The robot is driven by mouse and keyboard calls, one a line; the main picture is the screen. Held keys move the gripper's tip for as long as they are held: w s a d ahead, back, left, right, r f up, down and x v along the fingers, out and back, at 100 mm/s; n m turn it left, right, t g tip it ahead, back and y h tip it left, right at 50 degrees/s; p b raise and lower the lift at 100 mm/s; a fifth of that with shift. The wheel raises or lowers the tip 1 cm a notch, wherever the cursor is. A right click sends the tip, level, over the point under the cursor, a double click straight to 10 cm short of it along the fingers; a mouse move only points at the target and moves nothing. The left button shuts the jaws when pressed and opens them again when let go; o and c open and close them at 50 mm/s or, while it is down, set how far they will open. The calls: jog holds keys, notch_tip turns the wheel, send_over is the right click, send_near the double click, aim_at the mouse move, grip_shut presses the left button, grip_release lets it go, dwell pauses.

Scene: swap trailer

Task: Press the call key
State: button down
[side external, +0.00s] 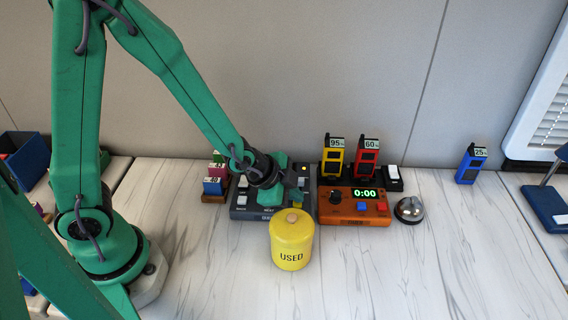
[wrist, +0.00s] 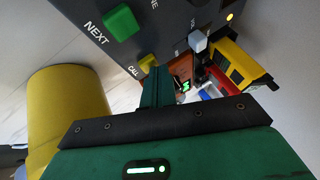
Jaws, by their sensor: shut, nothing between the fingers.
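The call key is a small yellow key (wrist: 147,62) beside the word CALL on a dark grey panel (wrist: 70,12) in the wrist view. My gripper (wrist: 157,76) is shut and empty. Its tip overlaps the key's lower edge in the wrist view; I cannot tell whether they touch. In the side view my gripper (side external: 299,184) is low over the panel's right part.
A green NEXT key (wrist: 121,24) and a grey-white key (wrist: 197,41) flank the call key. A yellow USED canister (side external: 291,243) stands close in front. An orange timer box (side external: 352,213) and a bell (side external: 409,209) are to the right. The front tabletop is clear.

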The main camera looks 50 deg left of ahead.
aim_at(294, 203)
jog(key=shift+r, duration=0.9)
jog(key=shift+r, duration=2.5)
jog(key=s+a+r+n+y, duration=0.1)
jog(key=s+a+r+n, duration=0.4)
jog(key=s, duration=0.3)
jog(key=s+a+r+n+g+y, duration=0.1)
jog(key=s+a+r+n, duration=0.4)
jog(key=s+r, duration=0.3)
jog(key=shift+r+n+g, duration=0.25)
jog(key=shift+n+g, duration=0.05)
jog(key=shift+n, duration=0.2)
